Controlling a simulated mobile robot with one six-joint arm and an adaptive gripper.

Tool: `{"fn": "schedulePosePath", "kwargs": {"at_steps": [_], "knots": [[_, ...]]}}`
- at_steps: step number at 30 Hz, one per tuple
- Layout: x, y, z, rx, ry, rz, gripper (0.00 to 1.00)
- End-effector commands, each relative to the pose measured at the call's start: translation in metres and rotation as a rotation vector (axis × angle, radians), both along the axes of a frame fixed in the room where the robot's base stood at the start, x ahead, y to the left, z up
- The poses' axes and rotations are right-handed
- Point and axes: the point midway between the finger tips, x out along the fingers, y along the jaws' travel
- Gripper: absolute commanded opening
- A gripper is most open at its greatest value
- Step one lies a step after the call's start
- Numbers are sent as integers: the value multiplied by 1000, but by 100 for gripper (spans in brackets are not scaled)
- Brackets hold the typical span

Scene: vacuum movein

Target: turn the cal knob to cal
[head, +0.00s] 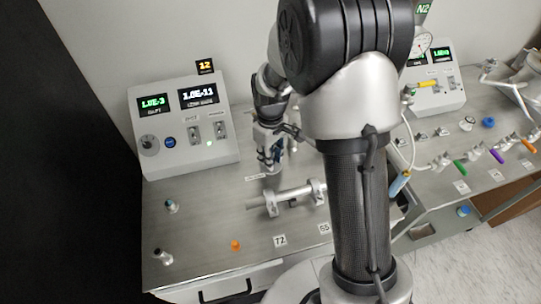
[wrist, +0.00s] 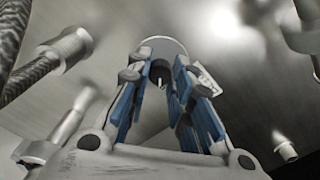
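My gripper (head: 268,166) points down at the steel bench, left of my arm's column. In the wrist view its two blue-padded fingers (wrist: 159,76) are apart. Between the fingertips is a small dark knob-like part (wrist: 161,70) with a light line on it, on a round grey base (wrist: 162,44). It looks like the cal knob, but its marking cannot be read. Whether either pad touches it cannot be told. A white label (wrist: 207,78) lies right of it, partly behind the right finger. In the head view the gripper hides the knob.
A grey console (head: 184,124) with two displays, a dial and switches stands behind left. A metal tube (head: 290,196) on clamps lies just in front of the gripper. Small fittings (head: 163,256) and an orange cap (head: 235,245) sit at the front left. The bench's left middle is mostly clear.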

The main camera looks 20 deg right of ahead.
Motion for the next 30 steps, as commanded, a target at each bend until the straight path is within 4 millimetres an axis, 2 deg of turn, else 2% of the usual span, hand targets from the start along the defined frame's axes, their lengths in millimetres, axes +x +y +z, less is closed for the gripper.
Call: {"fn": "schedulePosePath", "kwargs": {"at_steps": [8, 20, 30], "knots": [[0, 0, 0, 0, 0, 0, 0], [0, 0, 1, 0, 0, -58, 0], [0, 0, 2, 0, 0, -307, 0]]}}
